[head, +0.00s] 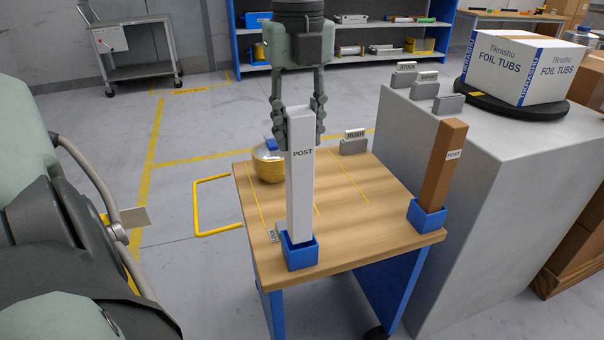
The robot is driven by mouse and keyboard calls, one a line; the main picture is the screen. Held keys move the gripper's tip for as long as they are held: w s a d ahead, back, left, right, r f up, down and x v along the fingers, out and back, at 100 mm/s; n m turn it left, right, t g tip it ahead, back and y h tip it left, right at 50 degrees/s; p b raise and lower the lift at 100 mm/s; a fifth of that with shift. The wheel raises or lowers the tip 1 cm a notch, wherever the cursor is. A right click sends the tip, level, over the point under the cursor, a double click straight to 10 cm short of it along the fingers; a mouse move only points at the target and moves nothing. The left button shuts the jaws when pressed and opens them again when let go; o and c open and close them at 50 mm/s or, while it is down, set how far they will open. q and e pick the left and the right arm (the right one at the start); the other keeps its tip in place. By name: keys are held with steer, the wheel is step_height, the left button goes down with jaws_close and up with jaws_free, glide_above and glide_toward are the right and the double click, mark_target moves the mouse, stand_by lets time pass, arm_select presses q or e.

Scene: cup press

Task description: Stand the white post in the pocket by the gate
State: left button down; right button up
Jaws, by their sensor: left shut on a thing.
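The tall white post (300,190), marked "POST", is upright at the front left of the wooden cart top (345,215). My left gripper (301,130) comes down from above and is shut on its upper end. The post's lower end meets the open top of a blue pocket (301,254); I cannot tell how deep it sits or whether it touches the bottom. A small tag (273,234) stands just left of this pocket, its word too small to read. My right gripper is not in view.
A brown post (446,165) stands in another blue pocket (427,217) at the right corner. A yellow-and-clear round object (268,163) and a "RUSH" sign (354,144) are at the back. A grey counter (490,160) with a foil tubs box (523,66) adjoins the right side.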

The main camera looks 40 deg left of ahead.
mark_target(299, 163)
arm_select(q)
step_height(299, 163, down, 2)
steer(key=shift+f, duration=0.1)
step_height(299, 163, down, 4)
steer(key=shift+r, duration=0.1)
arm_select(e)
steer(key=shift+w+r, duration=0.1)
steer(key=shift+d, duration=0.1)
arm_select(q)
steer(key=c, duration=1.1)
jaws_free()
steer(key=shift+o, duration=0.2)
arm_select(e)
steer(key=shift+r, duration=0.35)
